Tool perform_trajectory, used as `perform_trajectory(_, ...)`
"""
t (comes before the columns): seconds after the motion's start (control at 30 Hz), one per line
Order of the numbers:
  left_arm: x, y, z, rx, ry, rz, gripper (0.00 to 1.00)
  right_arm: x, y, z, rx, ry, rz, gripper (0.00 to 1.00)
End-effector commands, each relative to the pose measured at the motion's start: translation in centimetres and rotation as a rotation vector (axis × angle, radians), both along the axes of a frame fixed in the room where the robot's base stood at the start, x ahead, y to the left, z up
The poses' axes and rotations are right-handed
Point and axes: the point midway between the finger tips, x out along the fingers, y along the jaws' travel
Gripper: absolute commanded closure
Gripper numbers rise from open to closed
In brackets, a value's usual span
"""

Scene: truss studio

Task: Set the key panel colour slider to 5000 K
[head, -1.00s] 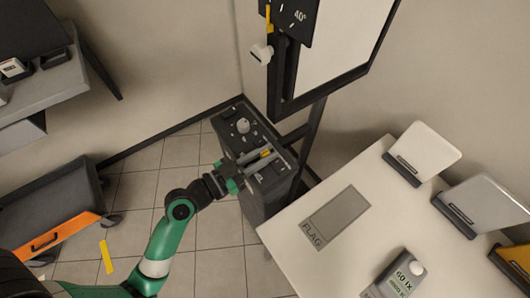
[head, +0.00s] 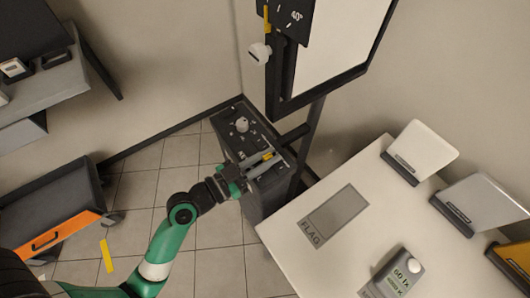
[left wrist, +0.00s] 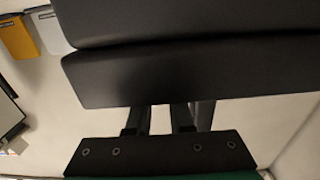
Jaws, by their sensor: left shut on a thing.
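The key panel (head: 305,85) is a large framed light on a dark stand at the upper middle of the head view. Below it stands a dark control box (head: 228,143) with a white round knob (head: 242,124) and a slider with a small yellow part (head: 268,156) on its top. My left gripper (head: 263,162) reaches in from the left and is shut on the slider handle, beside the yellow part. The fingers partly cover the slider, and its scale is too small to read. In the left wrist view, dark surfaces fill the top and hide the handle. My right gripper is not in view.
A white table (head: 300,270) at the right holds a grey FLAG mat (head: 335,212), a meter (head: 400,275) showing 60 lx with a small second line, and several upright panels (head: 420,152). A dark cart (head: 55,205) stands left. A shelf (head: 45,90) is upper left.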

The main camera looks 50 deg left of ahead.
Motion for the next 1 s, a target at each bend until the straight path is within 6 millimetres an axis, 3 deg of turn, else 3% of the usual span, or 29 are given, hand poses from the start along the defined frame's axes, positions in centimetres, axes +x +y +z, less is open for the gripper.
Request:
perform_trajectory(0.27, 0.0, -0.3, 0.1, 0.000, -0.002, 0.000, 1.00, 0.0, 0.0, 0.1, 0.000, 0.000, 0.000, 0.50)
perform_trajectory(0.3, 0.0, -0.3, 0.1, 0.000, -0.002, 0.000, 0.76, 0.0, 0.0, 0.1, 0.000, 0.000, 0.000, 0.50)
perform_trajectory(0.47, 0.0, -0.3, 0.1, 0.000, -0.001, 0.000, 0.50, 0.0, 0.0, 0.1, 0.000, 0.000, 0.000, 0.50)
perform_trajectory(0.87, -0.1, -0.3, 0.0, 0.000, -0.001, 0.000, 0.50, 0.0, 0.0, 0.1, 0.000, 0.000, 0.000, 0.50)
perform_trajectory(1.0, -1.1, -0.1, -0.1, 0.000, 0.002, 0.001, 0.50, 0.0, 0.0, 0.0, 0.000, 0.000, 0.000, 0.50)
